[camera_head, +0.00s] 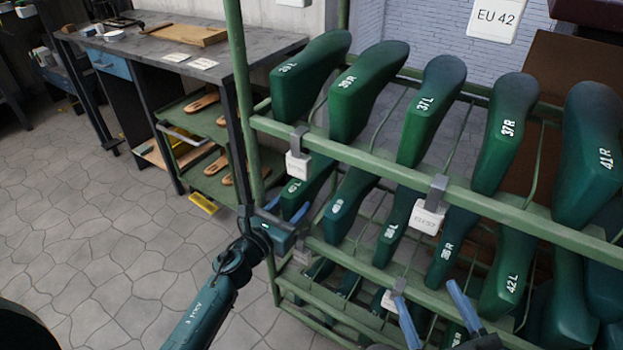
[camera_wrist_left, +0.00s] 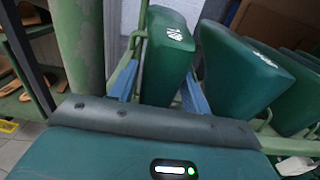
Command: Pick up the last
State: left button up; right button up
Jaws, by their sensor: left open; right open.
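Dark green lasts with white size marks sit in rows on a green rack (camera_head: 350,155). My left gripper (camera_head: 288,206) is open at the left end of the second row, at the lower end of the leftmost last there (camera_head: 312,183). In the left wrist view this last (camera_wrist_left: 164,60) stands between the two blue fingers (camera_wrist_left: 160,90); I cannot tell whether they touch it. Its mark is too small to read surely. My right gripper (camera_head: 427,292) is open and empty at the bottom, in front of the lower rows.
A neighbouring last (camera_wrist_left: 240,75) stands close to the right finger. The rack's green post (camera_head: 243,95) is just left of the left gripper. White tags (camera_head: 427,217) hang on the rails. A workbench (camera_head: 245,52) stands at the back left; the tiled floor (camera_head: 90,240) at left is clear.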

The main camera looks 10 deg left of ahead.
pick_arm(q)
jog(key=shift+w+d, duration=0.1)
jog(key=shift+w, duration=0.1)
jog(key=c, duration=0.7)
jog(key=shift+r, duration=0.15)
jog(key=shift+c, duration=0.3)
jog(key=shift+r, duration=0.1)
